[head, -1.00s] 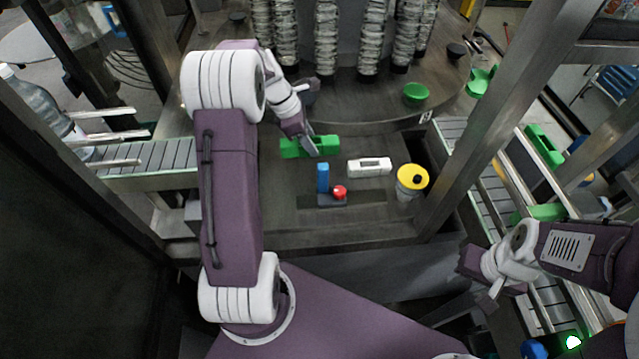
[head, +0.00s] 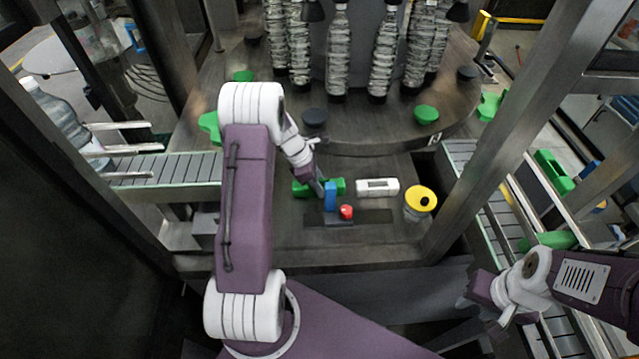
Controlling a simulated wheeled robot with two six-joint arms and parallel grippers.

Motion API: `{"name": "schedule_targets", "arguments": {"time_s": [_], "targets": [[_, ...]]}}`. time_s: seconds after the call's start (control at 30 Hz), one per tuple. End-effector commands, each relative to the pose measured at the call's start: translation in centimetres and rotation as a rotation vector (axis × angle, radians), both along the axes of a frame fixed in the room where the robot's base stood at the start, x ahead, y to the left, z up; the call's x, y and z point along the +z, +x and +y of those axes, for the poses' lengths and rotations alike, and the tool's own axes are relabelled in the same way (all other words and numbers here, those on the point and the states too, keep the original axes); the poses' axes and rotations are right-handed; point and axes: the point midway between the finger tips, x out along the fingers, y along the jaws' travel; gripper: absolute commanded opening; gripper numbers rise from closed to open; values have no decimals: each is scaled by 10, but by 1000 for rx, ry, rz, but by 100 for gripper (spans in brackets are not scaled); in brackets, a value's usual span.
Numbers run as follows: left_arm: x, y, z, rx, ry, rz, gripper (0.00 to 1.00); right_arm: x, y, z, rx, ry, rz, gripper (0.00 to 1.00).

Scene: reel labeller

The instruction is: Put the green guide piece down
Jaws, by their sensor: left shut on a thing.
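The green guide piece (head: 303,189) is a short bright green block in the middle of the grey machine table, in the head view. My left gripper (head: 319,187) reaches down onto it from behind and left, and is shut on it. The blue upright block (head: 330,197) covers part of the green piece's front. I cannot tell whether the piece touches the table. My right gripper (head: 484,303) hangs at the lower right, away from the table objects; its finger gap is not clear.
A white box (head: 377,187) lies right of the green piece. A red knob (head: 346,212) sits beside the blue block on a dark base. A yellow-topped roll (head: 421,199) stands further right. Conveyors flank the table.

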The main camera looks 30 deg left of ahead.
Motion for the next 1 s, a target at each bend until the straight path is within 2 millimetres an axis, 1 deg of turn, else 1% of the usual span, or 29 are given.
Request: {"name": "schedule_targets", "arguments": {"time_s": [0.2, 0.23, 0.27, 0.3, 0.57, 0.63, 0.67, 0.77, 1.0], "targets": [[-3, 0, 0, 0, 0, 0, 0, -3, 0, 0, 0, 0, 0, 36], [-3, 0, 0, 0, 0, 0, 44, -2, 0, 0, 0, 0, 0, 36], [-2, 0, 0, 0, 0, 0, 53, -2, 0, 0, 0, 0, 0, 36], [-2, 0, 0, 0, 0, 0, 58, -2, 0, 0, 0, 0, 0, 36], [-2, 0, 0, 0, 0, 0, 58, -1, 0, 0, 0, 0, 0, 36], [3, 0, 0, 0, 0, -1, 58, 1, 0, 0, 0, 0, 0, 36], [5, 0, 2, 1, 0, -2, 58, -1, 0, 0, 0, 0, 0, 36], [23, -3, 9, 2, 3, -6, 58, -3, 0, 0, 0, 0, 0, 36], [80, -16, 29, 1, 3, -5, 58, -8, 0, 0, 0, 0, 0, 36]]}}
